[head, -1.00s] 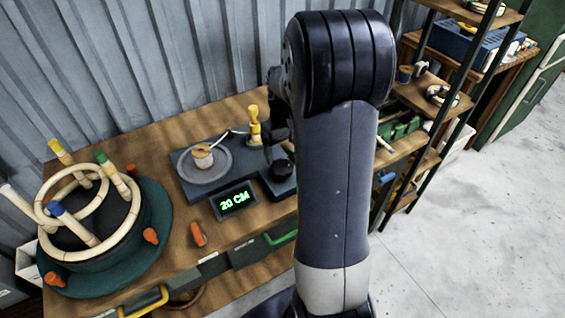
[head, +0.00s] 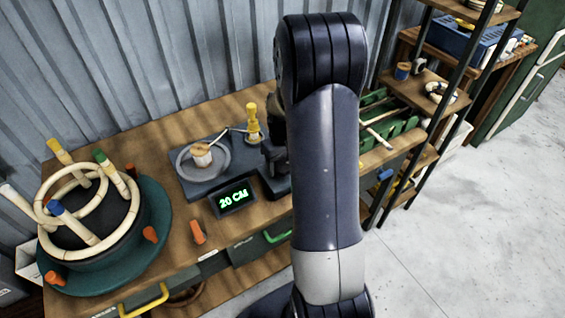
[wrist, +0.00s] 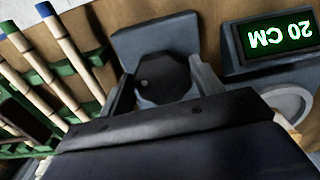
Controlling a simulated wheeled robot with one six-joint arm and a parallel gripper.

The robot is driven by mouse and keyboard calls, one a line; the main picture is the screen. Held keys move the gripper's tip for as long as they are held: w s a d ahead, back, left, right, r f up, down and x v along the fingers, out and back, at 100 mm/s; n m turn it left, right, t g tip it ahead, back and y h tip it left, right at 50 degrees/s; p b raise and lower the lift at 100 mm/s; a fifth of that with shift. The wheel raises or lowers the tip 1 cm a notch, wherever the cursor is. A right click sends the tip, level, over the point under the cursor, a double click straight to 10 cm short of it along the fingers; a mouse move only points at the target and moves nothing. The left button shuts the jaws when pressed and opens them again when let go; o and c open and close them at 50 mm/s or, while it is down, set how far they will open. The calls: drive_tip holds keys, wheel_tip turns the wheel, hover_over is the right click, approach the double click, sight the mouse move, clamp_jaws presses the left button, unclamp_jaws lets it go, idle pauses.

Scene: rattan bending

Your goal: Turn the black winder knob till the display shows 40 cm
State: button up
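The black winder knob (wrist: 165,78) sits on its dark grey base (wrist: 150,38) in the wrist view. My gripper (wrist: 163,82) is at the knob, with one finger on each side of it. The fingers are spread apart; I cannot tell whether they touch the knob. In the head view the gripper (head: 272,150) is down at the knob's base (head: 277,187), and the knob is mostly hidden there. The display (head: 233,199) reads 20 CM in green; it also shows upside down in the wrist view (wrist: 272,38).
A grey round plate (head: 188,170) with a small spool and a yellow-topped post (head: 252,122) stand beside the winder. A green round stand (head: 155,225) with rattan rings is at the left. An orange piece (head: 198,232) lies near the front edge. Shelves (head: 440,90) stand right.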

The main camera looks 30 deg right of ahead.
drive_tip(key=c, duration=0.6)
drive_tip(key=shift+m, duration=0.3)
drive_tip(key=m+b, duration=0.1)
drive_tip(key=m, duration=0.1)
drive_tip(key=shift+a+m, duration=0.15)
drive_tip(key=shift+m, duration=0.25)
drive_tip(key=m, duration=0.2)
drive_tip(key=m+b, duration=0.1)
drive_tip(key=m, duration=0.1)
drive_tip(key=shift+w+a, duration=0.15)
drive_tip(key=shift+a, duration=0.05)
drive_tip(key=m, duration=0.5)
drive_tip(key=shift+w+a+m+b, duration=0.15)
drive_tip(key=shift+m+b, duration=0.25)
drive_tip(key=m, duration=0.4)
drive_tip(key=shift+w, duration=0.25)
drive_tip(key=shift+m, duration=0.4)
